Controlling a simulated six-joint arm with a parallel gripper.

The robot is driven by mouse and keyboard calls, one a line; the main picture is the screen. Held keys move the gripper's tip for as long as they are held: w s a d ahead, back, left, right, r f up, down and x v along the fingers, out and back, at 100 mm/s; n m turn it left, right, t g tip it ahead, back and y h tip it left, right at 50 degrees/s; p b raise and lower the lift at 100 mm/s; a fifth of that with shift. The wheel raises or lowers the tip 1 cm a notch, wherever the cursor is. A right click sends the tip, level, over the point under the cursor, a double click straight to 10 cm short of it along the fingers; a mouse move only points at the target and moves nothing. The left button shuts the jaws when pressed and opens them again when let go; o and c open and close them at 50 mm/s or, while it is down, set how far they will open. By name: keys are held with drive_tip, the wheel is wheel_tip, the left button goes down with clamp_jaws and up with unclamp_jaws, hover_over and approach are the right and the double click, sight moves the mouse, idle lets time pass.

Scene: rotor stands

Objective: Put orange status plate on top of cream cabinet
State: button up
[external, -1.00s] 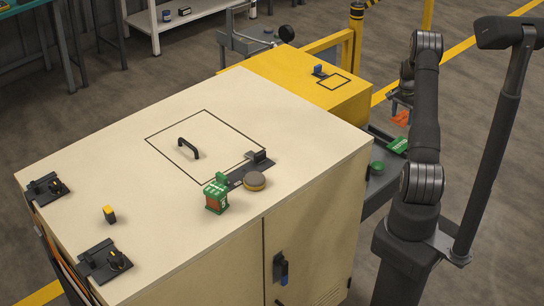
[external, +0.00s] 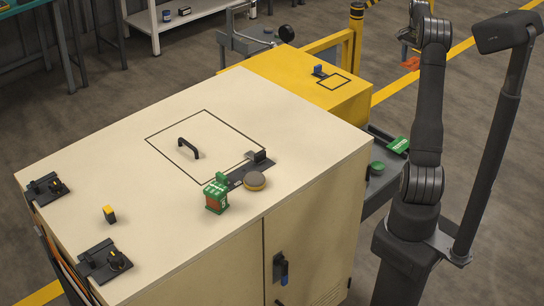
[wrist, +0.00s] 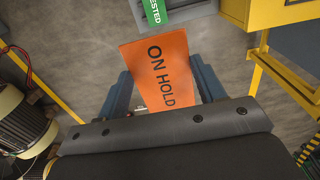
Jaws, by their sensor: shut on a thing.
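The orange status plate (external: 411,64), marked ON HOLD in the wrist view (wrist: 157,62), is between the blue-grey fingers of my gripper (wrist: 161,88). My gripper is shut on the plate and holds it up in the air, beyond the grey stand in the external view. There my gripper is small and partly hidden behind my arm. The cream cabinet (external: 95,150) fills the left and middle of the external view. Its top has a black outlined square with a black handle (external: 189,147).
A yellow cabinet (external: 300,80) stands behind. A green plate (external: 398,144) lies on the low grey stand. Much of the cabinet top is clear.

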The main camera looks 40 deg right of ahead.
wheel_tip(320, 180, up, 6)
drive_tip(key=shift+r, duration=0.1)
drive_tip(key=w+a+n, duration=0.3)
drive_tip(key=w+a, duration=0.8)
drive_tip(key=a, duration=0.4)
drive_tip(key=w+a+n, duration=0.3)
drive_tip(key=w+a, duration=0.8)
drive_tip(key=a, duration=0.4)
drive_tip(key=w+a+n, duration=0.3)
drive_tip(key=w+a, duration=0.1)
drive_tip(key=a, duration=1.2)
drive_tip(key=n, duration=0.9)
hover_over(171, 221)
wheel_tip(171, 221, down, 12)
drive_tip(key=shift+f, duration=2)
